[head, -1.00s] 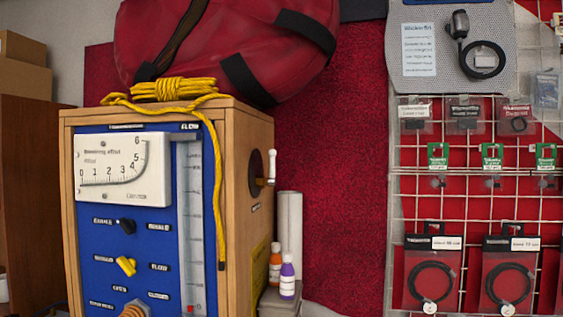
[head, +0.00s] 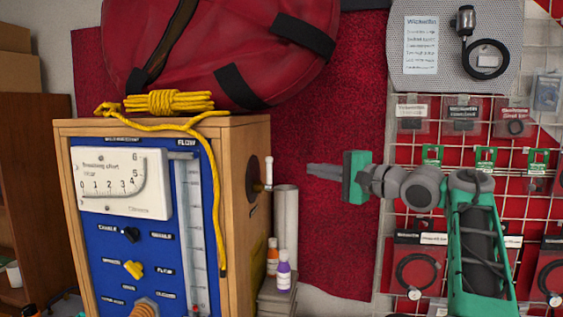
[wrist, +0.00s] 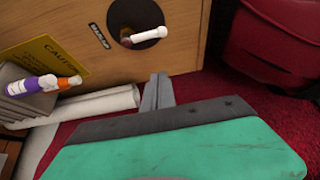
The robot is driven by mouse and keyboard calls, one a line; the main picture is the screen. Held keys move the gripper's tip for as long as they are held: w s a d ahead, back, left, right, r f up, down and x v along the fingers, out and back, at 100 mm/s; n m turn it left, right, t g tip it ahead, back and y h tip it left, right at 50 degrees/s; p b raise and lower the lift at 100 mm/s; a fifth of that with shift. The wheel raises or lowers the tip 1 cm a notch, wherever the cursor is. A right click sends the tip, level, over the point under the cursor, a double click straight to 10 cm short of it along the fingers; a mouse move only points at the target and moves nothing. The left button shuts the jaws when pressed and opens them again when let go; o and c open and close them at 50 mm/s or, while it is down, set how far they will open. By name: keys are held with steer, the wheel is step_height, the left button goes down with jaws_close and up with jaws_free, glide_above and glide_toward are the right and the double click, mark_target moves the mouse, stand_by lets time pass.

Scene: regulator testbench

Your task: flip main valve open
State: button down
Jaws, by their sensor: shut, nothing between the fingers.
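The wooden testbench box (head: 233,215) has a blue front panel with a black knob (head: 131,235) and a yellow knob (head: 133,269). On its right side is a round dark opening with a white-handled lever (head: 268,170); the lever shows at the top of the wrist view (wrist: 149,34). The small labels are too blurred to tell which control is the main valve. My gripper (head: 312,170) is shut and empty, to the right of the lever and apart from it. Its fingers (wrist: 157,92) point toward the box side, below the lever in the wrist view.
An orange bottle (head: 272,256) and a purple bottle (head: 284,275) stand beside the box, near a pale rolled tube (head: 286,225). A yellow rope (head: 168,102) lies on the box top and hangs over the front. A red bag (head: 220,50) sits above. A wire rack is at right.

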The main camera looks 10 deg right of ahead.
mark_target(269, 173)
steer(key=w+a+p, duration=0.3)
steer(key=w+a, duration=0.1)
steer(key=a, duration=0.4)
steer(key=shift+w+a, duration=0.15)
steer(key=shift+w, duration=0.25)
steer(key=shift+s, duration=0.1)
